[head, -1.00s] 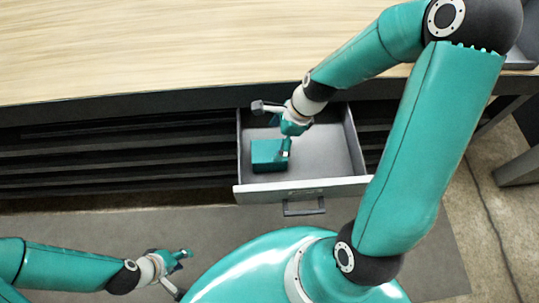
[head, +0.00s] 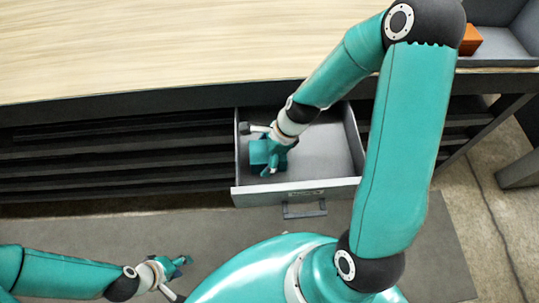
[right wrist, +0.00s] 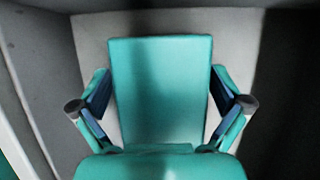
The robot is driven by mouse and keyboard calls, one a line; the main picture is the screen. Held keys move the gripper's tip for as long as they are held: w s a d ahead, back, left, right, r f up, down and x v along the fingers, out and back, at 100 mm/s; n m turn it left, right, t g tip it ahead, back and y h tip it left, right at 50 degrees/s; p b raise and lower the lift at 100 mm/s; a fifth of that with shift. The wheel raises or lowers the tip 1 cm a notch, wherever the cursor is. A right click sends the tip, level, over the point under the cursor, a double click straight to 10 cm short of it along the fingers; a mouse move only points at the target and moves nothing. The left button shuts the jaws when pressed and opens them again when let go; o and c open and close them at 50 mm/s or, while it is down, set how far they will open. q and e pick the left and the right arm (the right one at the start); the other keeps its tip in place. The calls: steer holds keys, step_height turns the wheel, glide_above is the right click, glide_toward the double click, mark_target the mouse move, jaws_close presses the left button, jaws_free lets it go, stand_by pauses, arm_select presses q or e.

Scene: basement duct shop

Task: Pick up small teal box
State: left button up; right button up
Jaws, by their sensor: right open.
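The small teal box (head: 256,152) sits in the left part of the open grey drawer (head: 335,188). It also shows in the right wrist view (right wrist: 160,80), filling the middle between the fingers. My right gripper (head: 270,166) reaches down into the drawer over the box and partly hides it. In the right wrist view, my right gripper (right wrist: 161,104) is open, with one finger on each side of the box. I cannot tell whether the fingers touch it. My left gripper (head: 182,267) is low at the left, outside the drawer, its jaw opening unclear.
The drawer's walls stand close around the box on the left and back; its right part is empty. A wooden worktop (head: 160,50) lies above and behind it. A grey bin (head: 505,50) with an orange block (head: 470,40) is at the top right.

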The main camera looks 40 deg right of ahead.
steer(key=shift+f, duration=0.25)
stand_by(0.3)
steer(key=c, duration=1.2)
steer(key=shift+r, duration=0.1)
steer(key=shift+c, duration=0.2)
